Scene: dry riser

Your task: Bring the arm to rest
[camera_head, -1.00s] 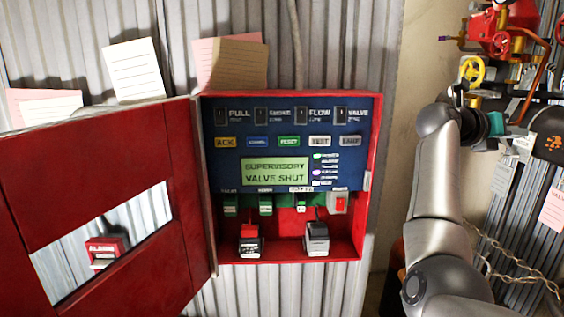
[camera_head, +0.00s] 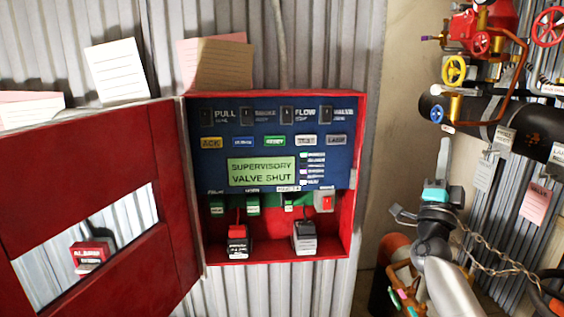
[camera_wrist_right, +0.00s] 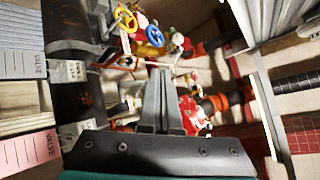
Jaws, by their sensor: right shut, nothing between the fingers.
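My right arm shows in the head view at the lower right. Its gripper (camera_head: 444,152) points upward, in front of the wall below the black pipe (camera_head: 505,128). In the right wrist view the two grey fingers (camera_wrist_right: 160,85) lie together, shut, with nothing between them. Nothing is seen touching the fingertips. My left gripper is in neither view.
A red alarm panel (camera_head: 357,140) stands open at the left, its display reading "SUPERVISORY VALVE SHUT". Its door (camera_head: 85,185) swings out left. Pipework with a yellow handwheel (camera_head: 454,70) and a blue handwheel (camera_head: 437,114) is above my gripper. A chain (camera_head: 495,262) hangs at the right.

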